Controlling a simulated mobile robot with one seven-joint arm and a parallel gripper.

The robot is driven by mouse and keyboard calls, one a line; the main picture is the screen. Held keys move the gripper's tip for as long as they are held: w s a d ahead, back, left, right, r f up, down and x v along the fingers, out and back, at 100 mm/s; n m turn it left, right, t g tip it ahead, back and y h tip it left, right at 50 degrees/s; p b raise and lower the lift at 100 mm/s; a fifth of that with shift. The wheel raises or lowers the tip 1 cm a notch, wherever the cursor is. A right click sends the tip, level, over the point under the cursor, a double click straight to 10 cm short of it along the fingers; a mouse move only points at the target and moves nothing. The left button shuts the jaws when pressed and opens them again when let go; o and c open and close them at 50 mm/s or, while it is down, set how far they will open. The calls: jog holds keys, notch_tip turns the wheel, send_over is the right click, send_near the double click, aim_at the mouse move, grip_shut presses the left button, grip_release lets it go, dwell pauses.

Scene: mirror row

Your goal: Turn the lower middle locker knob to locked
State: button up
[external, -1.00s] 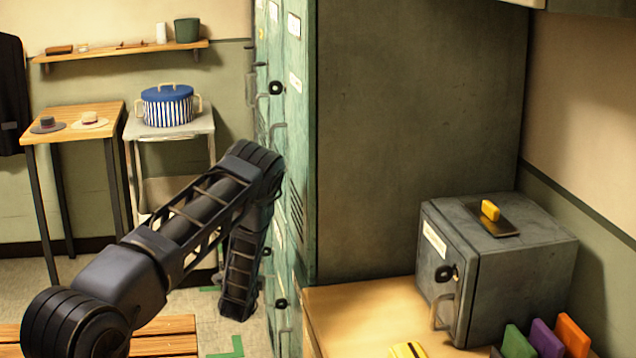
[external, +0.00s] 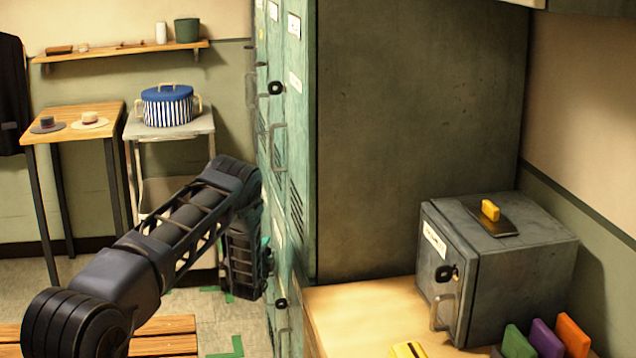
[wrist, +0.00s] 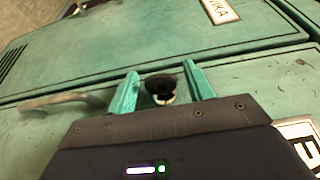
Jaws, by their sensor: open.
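In the wrist view a black locker knob (wrist: 165,81) with a pale part at its base sits on a green locker door (wrist: 60,130). My gripper (wrist: 160,73) is open, with one teal finger on each side of the knob. I cannot tell whether either finger touches it. In the external view my gripper (external: 266,252) is low against the locker fronts, mostly hidden by my arm. The knob between the fingers is hidden there. Another knob (external: 281,304) shows lower on the near column.
A curved door handle (wrist: 62,100) lies left of the knob in the wrist view. Name labels (wrist: 221,10) are on the doors. A wooden bench (external: 165,338) stands low at the left. A grey box (external: 510,290) with its own knob stands on the counter (external: 365,310) at the right.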

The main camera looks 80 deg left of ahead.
jog(key=c, duration=1)
jog(key=shift+w+r+h, duration=0.1)
jog(key=shift+h, duration=0.3)
jog(key=o, duration=1)
jog(key=shift+d, duration=0.1)
jog(key=v, duration=1)
jog(key=shift+d, duration=0.25)
